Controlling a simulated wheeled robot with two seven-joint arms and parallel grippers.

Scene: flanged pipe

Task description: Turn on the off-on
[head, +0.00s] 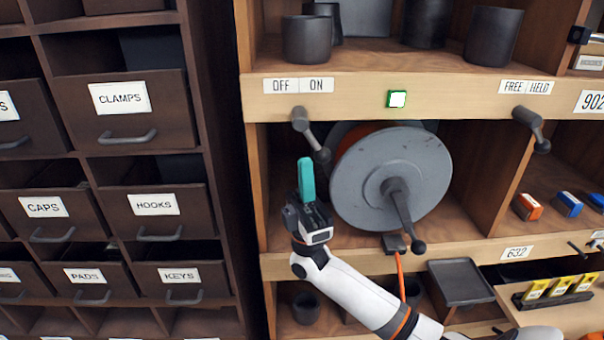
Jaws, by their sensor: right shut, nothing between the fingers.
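The off-on lever (310,135) is a grey handle on the wooden shelf edge, under a white label (298,86) reading OFF on its left half and ON on its right half. The lever hangs from its pivot and slants down to the right, toward the ON side. My right gripper (306,174), with teal fingers, is shut and empty. In the picture its fingertips are just below and left of the lever's knob; I see no clear contact. My left gripper is out of view.
A square light (397,98) glows white with a green rim. A grey hose reel (390,178) with a crank fills the bay right of my gripper. A FREE/HELD lever (530,120) is further right. Labelled drawers (125,110) stand at left.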

